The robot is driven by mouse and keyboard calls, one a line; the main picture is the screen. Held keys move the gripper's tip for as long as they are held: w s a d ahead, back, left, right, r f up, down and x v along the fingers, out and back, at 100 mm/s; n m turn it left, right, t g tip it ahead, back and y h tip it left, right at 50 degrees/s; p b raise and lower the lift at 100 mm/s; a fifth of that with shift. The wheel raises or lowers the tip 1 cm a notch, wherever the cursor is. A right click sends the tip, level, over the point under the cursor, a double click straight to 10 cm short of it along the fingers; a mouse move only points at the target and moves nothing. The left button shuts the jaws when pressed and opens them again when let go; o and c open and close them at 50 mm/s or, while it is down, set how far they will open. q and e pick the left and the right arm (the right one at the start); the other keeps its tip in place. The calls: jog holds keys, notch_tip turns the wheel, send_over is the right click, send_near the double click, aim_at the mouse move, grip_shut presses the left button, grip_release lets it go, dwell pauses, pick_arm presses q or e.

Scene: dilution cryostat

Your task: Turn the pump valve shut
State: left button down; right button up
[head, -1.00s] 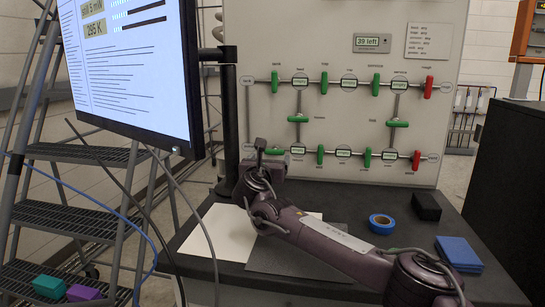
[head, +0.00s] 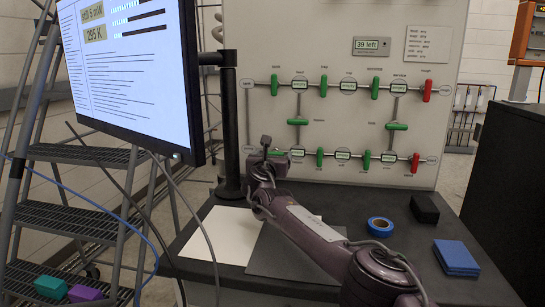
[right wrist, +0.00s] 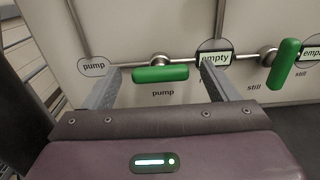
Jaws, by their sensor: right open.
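The pump valve has a green bar handle (right wrist: 160,73) above the label "pump" in the right wrist view. The handle lies level, along the pipe between the pump tag and an "empty" display. My right gripper (right wrist: 158,84) is open, one finger to the left of the handle and one to its right. Nothing is held, and I cannot tell whether a finger touches the handle. In the head view my right gripper (head: 268,148) is at the lower left of the valve panel (head: 350,130) and largely hides the pump valve. My left gripper is not in view.
The neighbouring still valve handle (right wrist: 284,63) stands upright, right of the gripper. A monitor (head: 135,75) hangs at the left, near the arm. Blue tape (head: 380,226), a black block (head: 425,208) and blue pads (head: 456,257) lie on the dark bench top.

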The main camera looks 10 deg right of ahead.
jog(key=shift+c, duration=0.3)
jog(key=c, duration=0.9)
jog(key=shift+c, duration=0.2)
jog(key=m+b, duration=0.3)
jog(key=shift+f, duration=0.2)
jog(key=m+b, duration=0.3)
jog(key=m, duration=0.6)
jog(key=shift+s+d, duration=0.1)
jog(key=shift+d, duration=0.05)
jog(key=m, duration=0.5)
jog(key=shift+m, duration=0.4)
jog(key=shift+f, duration=0.1)
